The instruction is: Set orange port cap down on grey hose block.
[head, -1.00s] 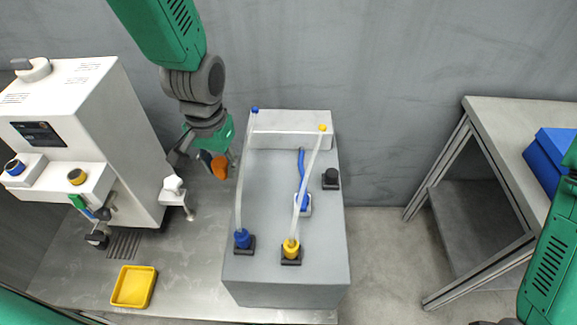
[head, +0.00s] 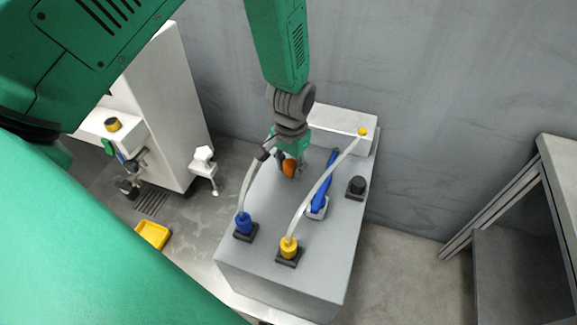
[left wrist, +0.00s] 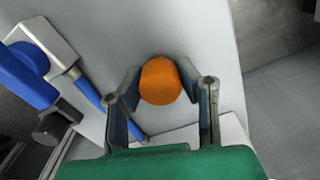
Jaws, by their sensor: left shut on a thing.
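The orange port cap (left wrist: 160,81) is held between the fingers of my left gripper (left wrist: 162,100) in the left wrist view. In the head view the orange port cap (head: 289,168) shows at the tip of my left gripper (head: 287,164), over the back left part of the grey hose block (head: 255,285). I cannot tell whether the cap touches the block's top. The block's top also fills much of the left wrist view (left wrist: 200,30). My right gripper is not in view.
On the block stand a blue fitting (head: 244,224) and a yellow fitting (head: 289,248) with clear hoses, a blue lever (head: 324,180) and a black knob (head: 356,186). A white machine (head: 165,110) and yellow tray (head: 152,235) are at left, a metal table (head: 510,250) at right.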

